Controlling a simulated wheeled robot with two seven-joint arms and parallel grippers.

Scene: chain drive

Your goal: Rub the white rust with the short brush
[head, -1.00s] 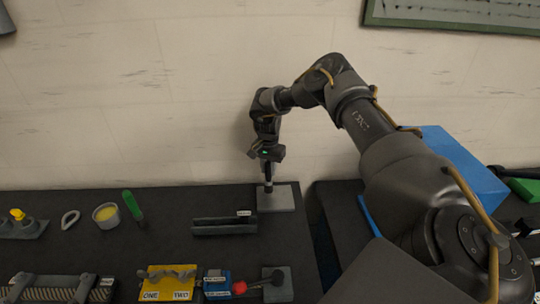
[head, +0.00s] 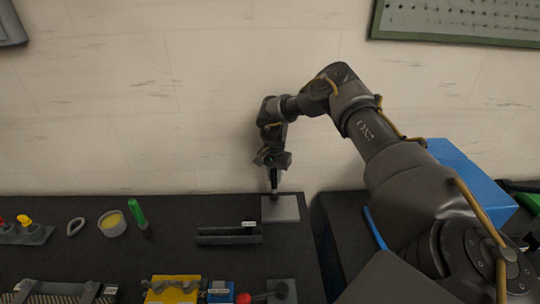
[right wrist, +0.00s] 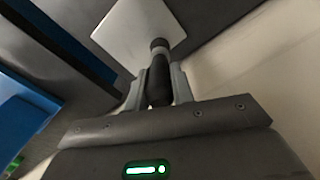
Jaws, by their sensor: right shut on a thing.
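My right gripper (head: 273,170) is shut on a dark-handled tool, which I take for the short brush (head: 274,185). It points down, its lower end at the upper left part of a light grey square plate (head: 284,212). In the right wrist view the brush (right wrist: 159,82) sits between the fingers (right wrist: 157,92), its grey end over the edge of the pale plate (right wrist: 135,32). I cannot tell if its tip touches the plate. I cannot make out white rust on the plate. My left gripper is not in view.
A black slotted holder (head: 228,236) lies left of the plate. Further left are a green-handled tool (head: 137,213), a yellow-filled tin (head: 112,224) and a grey ring (head: 75,226). A yellow block (head: 173,289) is at the front. A gap separates the right bench with its blue box (head: 470,185).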

